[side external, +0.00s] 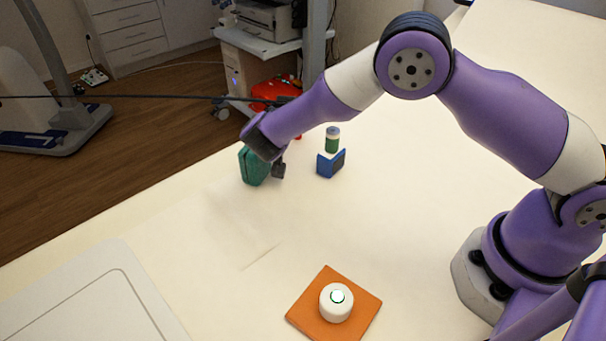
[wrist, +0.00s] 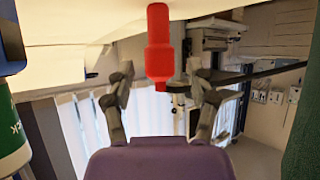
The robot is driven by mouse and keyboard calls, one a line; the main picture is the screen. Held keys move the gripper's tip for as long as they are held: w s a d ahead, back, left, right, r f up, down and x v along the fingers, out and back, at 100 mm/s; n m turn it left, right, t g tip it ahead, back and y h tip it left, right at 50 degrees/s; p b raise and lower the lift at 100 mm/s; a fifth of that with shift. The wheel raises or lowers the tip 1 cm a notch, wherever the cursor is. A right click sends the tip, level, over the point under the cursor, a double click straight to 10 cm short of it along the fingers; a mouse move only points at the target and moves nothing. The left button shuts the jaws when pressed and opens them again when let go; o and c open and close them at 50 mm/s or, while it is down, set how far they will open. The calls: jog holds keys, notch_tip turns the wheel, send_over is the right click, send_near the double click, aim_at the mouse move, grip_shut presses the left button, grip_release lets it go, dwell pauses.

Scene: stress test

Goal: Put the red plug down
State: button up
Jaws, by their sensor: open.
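The red plug (wrist: 158,45) shows in the wrist view between the two spread fingers of my gripper (wrist: 160,75), with a gap on each side. It reaches up to the pale tabletop (wrist: 70,32), which fills the top of that inverted view. In the side view my gripper (side external: 278,168) is low over the table's far edge, one dark finger showing. Only a small red patch, probably the plug (side external: 298,136), shows behind my arm there; the rest is hidden. My gripper is open and does not visibly touch the plug.
A teal block (side external: 254,166) stands close left of my gripper. A blue box (side external: 330,163) with a green bottle (side external: 332,139) behind it stands to the right. An orange plate (side external: 306,310) carries a white button (side external: 336,302) in front. The middle tabletop is clear.

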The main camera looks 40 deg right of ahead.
jog(key=v, duration=1.1)
jog(key=s+d+r+n+g+y, duration=0.2)
jog(key=s+d+r+n+y, duration=0.2)
jog(key=s+d+r+y, duration=0.3)
jog(key=s+d+r+n+y, duration=0.1)
jog(key=s+n, duration=0.5)
jog(key=s, duration=0.6)
jog(key=shift+s+n+y, duration=0.2)
jog(key=shift+n+y, duration=0.1)
jog(key=shift+y, duration=0.6)
jog(key=shift+d, duration=0.1)
